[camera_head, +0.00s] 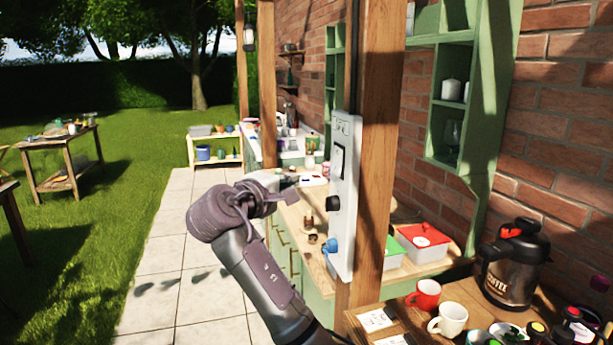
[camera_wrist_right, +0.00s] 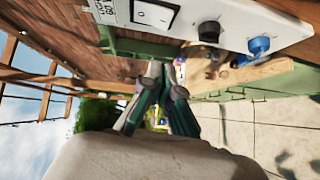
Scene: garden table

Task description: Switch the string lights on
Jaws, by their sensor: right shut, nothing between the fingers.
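A white control panel (camera_head: 344,228) is fixed upright to a wooden post. It carries a rocker switch (camera_head: 338,161) near the top, a black knob (camera_head: 333,203) in the middle and a blue knob (camera_head: 330,247) low down. In the right wrist view the panel lies along the top, with its rocker switch (camera_wrist_right: 154,13), black knob (camera_wrist_right: 209,31) and blue knob (camera_wrist_right: 259,45). My right gripper (camera_head: 293,181) is shut and empty, just left of the panel at about switch height; its closed fingers (camera_wrist_right: 159,72) show apart from the switch. I cannot make out the string lights. My left gripper is not in view.
A coffee pot (camera_head: 514,265), a red mug (camera_head: 424,295) and a white mug (camera_head: 449,320) stand at the lower right. A red-lidded box (camera_head: 422,238) stands on the counter behind the post.

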